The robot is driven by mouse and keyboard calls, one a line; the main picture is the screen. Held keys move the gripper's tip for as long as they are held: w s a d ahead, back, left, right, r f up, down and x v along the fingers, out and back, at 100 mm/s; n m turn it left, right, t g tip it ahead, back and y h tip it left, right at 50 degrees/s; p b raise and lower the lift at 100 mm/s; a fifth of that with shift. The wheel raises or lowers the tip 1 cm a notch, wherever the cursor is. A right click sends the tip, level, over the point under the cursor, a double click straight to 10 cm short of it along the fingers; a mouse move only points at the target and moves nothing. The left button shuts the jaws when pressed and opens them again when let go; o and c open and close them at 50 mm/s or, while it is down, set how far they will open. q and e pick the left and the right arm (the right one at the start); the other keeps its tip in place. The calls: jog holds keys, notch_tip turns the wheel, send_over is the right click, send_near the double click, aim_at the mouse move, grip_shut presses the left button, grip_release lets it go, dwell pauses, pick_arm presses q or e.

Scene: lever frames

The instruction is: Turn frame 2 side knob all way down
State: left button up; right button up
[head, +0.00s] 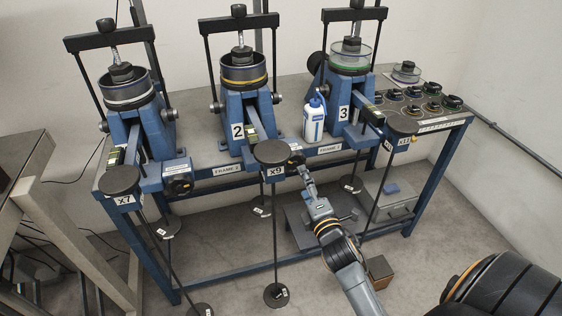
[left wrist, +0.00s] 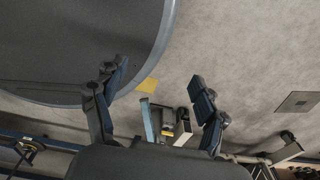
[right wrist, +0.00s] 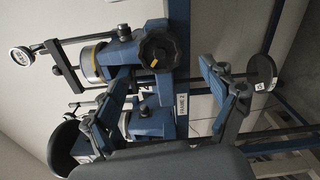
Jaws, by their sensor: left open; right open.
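Frame 2 (head: 238,110) is the middle blue lever frame on the bench, marked with a 2. Its black side knob (head: 297,158) shows just right of the x9 lever weight (head: 273,153). In the right wrist view a black lobed knob (right wrist: 160,48) stands ahead of my right gripper (right wrist: 165,68). That gripper is open and empty, with the knob apart from its fingers. In the head view my right gripper (head: 304,171) is just below and beside the knob. My left gripper (left wrist: 158,72) is open and empty above the floor, outside the head view.
Frame 1 (head: 140,125) and frame 3 (head: 345,95) stand on either side. A white-and-blue bottle (head: 314,120) stands between frames 2 and 3. Hanging rods with weight discs (head: 276,295) are in front of the bench. A large dark round surface (left wrist: 70,45) lies near my left gripper.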

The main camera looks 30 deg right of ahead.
aim_at(295, 165)
jog(key=b+x, duration=0.1)
jog(key=x, duration=0.3)
jog(key=shift+f, duration=0.1)
jog(key=b+x, duration=0.2)
jog(key=x, duration=0.3)
jog(key=shift+c, duration=1.3)
jog(key=c, duration=1.3)
pick_arm(q)
jog(key=f, duration=0.1)
jog(key=w+f, duration=0.1)
jog(key=f, duration=0.1)
jog(key=shift+w+f, duration=0.1)
jog(key=shift+w, duration=0.05)
pick_arm(e)
jog(key=shift+w, duration=0.1)
